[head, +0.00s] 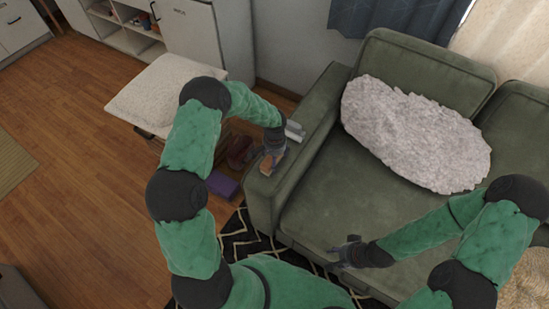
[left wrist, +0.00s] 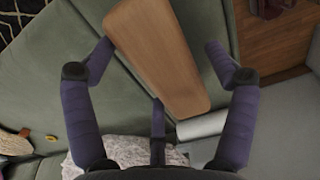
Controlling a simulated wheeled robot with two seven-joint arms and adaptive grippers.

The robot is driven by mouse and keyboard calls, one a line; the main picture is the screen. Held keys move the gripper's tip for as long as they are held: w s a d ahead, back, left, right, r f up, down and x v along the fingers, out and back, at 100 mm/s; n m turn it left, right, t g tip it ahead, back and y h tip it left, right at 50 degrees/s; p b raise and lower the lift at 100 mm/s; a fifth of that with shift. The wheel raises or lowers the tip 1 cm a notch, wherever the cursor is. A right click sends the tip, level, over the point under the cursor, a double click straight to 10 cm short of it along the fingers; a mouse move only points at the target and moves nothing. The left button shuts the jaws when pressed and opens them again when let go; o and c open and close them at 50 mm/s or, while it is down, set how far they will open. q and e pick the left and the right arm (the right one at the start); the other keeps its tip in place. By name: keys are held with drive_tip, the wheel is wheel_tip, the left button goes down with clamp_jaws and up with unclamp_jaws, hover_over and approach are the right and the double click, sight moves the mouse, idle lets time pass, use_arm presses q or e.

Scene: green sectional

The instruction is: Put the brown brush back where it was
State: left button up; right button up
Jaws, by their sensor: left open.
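The brown brush (head: 267,166) shows as a small brown piece at the sofa's left armrest (head: 305,135) in the head view. In the left wrist view the brush (left wrist: 165,55) is a long, flat brown shape lying between my spread fingers. My left gripper (left wrist: 160,50) is open around it, with a gap on both sides. In the head view my left gripper (head: 271,148) is over the armrest and partly hidden by its own wrist. My right gripper (head: 347,247) is above the front of the seat, with no object seen in it; its finger opening is unclear.
A pale cylinder (head: 293,131) lies by the brush on the armrest. A fluffy pillow (head: 415,135) rests on the green sofa. A white-topped stool (head: 150,95) and a purple item (head: 222,184) are left of the armrest. Wooden floor (head: 80,200) at left is mostly clear.

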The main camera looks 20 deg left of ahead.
use_arm(q)
wheel_tip(320, 180, up, 12)
drive_tip(key=p, duration=0.4)
drive_tip(key=s+d+f+h, duration=0.3)
drive_tip(key=s+d+f, duration=0.6)
drive_tip(key=d+f, duration=0.1)
drive_tip(key=s+d+f+n, duration=0.2)
drive_tip(key=s, duration=0.5)
drive_tip(key=s+d+f+n+h, duration=0.1)
drive_tip(key=s+d+f+n, duration=0.1)
drive_tip(key=s, duration=0.6)
drive_tip(key=shift+s+d, duration=0.15)
drive_tip(key=shift+d, duration=0.25)
